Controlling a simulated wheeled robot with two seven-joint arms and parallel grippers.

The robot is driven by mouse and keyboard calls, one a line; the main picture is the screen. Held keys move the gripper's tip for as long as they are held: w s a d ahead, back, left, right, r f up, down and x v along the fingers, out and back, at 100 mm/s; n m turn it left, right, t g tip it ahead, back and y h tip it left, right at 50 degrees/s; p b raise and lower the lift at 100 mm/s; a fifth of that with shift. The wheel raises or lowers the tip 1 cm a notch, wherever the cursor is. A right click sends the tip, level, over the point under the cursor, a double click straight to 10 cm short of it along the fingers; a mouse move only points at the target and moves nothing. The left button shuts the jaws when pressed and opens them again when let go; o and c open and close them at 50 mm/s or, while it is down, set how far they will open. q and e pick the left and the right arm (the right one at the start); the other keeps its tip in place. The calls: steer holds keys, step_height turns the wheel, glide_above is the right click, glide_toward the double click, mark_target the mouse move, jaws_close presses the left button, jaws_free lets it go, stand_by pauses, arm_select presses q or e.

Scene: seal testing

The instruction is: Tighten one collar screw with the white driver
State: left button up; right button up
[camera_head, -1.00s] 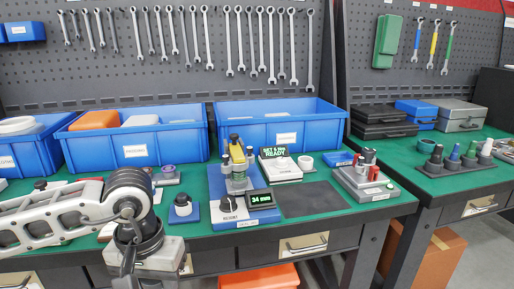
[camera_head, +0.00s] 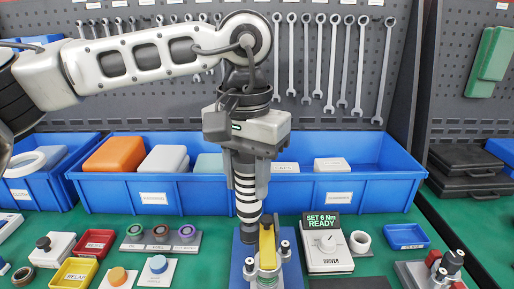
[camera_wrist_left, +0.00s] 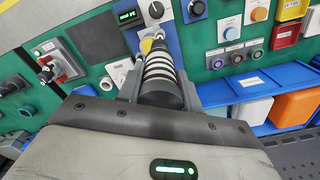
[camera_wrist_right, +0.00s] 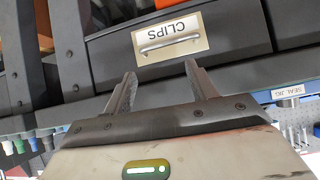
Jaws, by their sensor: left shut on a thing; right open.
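My left gripper (camera_head: 247,175) is shut on the white driver (camera_head: 246,196), a white cylinder with black bands, held nearly upright with its tip down. The driver also shows in the left wrist view (camera_wrist_left: 160,75). Its lower end is at the back of the fixture (camera_head: 267,262), which has a yellow clamp bar and silver posts on a blue base (camera_head: 239,262). The collar screws cannot be made out, and whether the tip touches one cannot be told. My right gripper (camera_wrist_right: 162,82) is open and empty, before a drawer front labelled CLIPS (camera_wrist_right: 168,40).
The driver control box (camera_head: 330,250) reads SET 6 Nm READY, right of the fixture. A grey ring (camera_head: 360,242) and blue tray (camera_head: 406,236) lie beyond it. Blue bins (camera_head: 150,197) stand behind. Buttons and several small trays (camera_head: 75,272) fill the left. Green mat (camera_head: 210,255) shows between.

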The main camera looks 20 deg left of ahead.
mark_target(247, 203)
arm_select(q)
steer(key=shift+w, duration=0.35)
steer(key=shift+s+f, duration=0.1)
steer(key=shift+s, duration=0.3)
steer(key=shift+f+b, duration=0.25)
steer(key=shift+b, duration=0.15)
steer(key=shift+w+f+b, duration=0.1)
steer(key=shift+f+b, duration=0.5)
steer(key=shift+f, duration=0.2)
steer(key=shift+f+b, duration=0.55)
steer(key=shift+f, duration=0.2)
steer(key=shift+f+b, duration=0.3)
steer(key=shift+f, duration=0.2)
arm_select(e)
steer(key=shift+a+f, duration=0.3)
steer(key=shift+f, duration=0.45)
steer(key=shift+f, duration=0.15)
